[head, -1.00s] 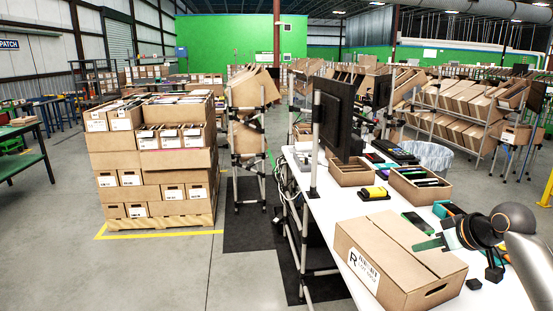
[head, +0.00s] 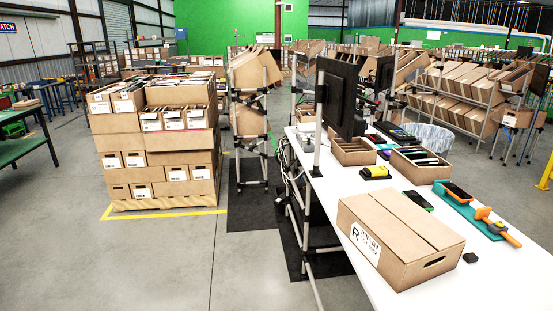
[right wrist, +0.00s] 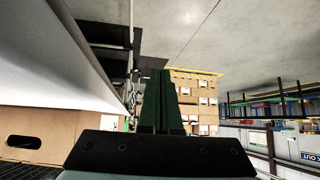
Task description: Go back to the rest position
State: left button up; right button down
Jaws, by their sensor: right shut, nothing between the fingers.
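My right gripper (right wrist: 158,75) shows in the right wrist view with its two dark green fingers together and nothing between them. It is out of the head view. My left gripper is in neither view. A closed brown carton with a white label marked R (head: 400,240) sits on the white table in the head view. A brown carton side with a dark handle hole (right wrist: 50,130) shows at the lower left of the right wrist view, apart from the fingers.

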jog(key=s+a+f, duration=0.2)
jog(key=s+a, duration=0.1)
jog(key=s, duration=0.6)
jog(key=s+a+f+m, duration=0.1)
jog(key=s+a+f, duration=0.1)
jog(key=s, duration=0.8)
jog(key=shift+a+f+t, duration=0.4)
jog(key=shift+f, duration=0.45)
